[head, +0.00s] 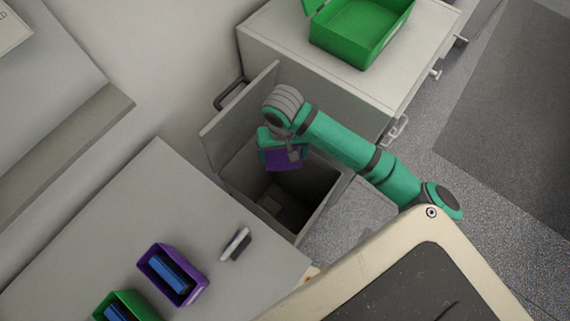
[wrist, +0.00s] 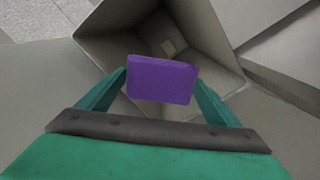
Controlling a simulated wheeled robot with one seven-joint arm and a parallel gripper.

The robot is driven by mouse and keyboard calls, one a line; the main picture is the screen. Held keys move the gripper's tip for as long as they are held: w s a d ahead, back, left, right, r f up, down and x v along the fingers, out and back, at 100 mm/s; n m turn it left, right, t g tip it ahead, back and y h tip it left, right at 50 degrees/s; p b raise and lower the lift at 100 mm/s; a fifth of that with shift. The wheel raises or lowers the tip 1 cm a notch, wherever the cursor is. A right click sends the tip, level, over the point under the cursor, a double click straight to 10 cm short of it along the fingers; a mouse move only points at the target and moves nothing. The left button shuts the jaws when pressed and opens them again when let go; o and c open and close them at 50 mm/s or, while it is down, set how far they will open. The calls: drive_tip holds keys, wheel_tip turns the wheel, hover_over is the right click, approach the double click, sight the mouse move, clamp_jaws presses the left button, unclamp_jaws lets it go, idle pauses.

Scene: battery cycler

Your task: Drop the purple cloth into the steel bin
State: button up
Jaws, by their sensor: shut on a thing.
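The purple cloth (wrist: 161,79) is a flat, block-like purple piece between the two teal fingers of my gripper (wrist: 160,88) in the wrist view. In the head view the cloth (head: 283,159) hangs at the end of my gripper (head: 285,150), over the open steel bin (head: 318,208). My gripper is shut on the cloth. In the wrist view the bin (wrist: 222,50) opens below the cloth, and a small pale patch shows on its floor. The cloth's height above the rim is hard to tell.
The bin's lid (head: 235,115) stands open beside the wall. A green box (head: 362,30) sits on the cabinet (head: 290,40) behind. On the bench (head: 150,200) are a purple tray (head: 190,298) and a green tray (head: 103,308) with blue items, and a small grey-white object (head: 236,244).

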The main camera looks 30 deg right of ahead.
drive_tip(key=shift+s+f, duration=0.1)
drive_tip(key=shift+f, duration=1.5)
drive_tip(key=o, duration=0.9)
wheel_tip(320, 180, up, 11)
drive_tip(key=shift+f, duration=0.1)
drive_tip(key=shift+d, duration=0.1)
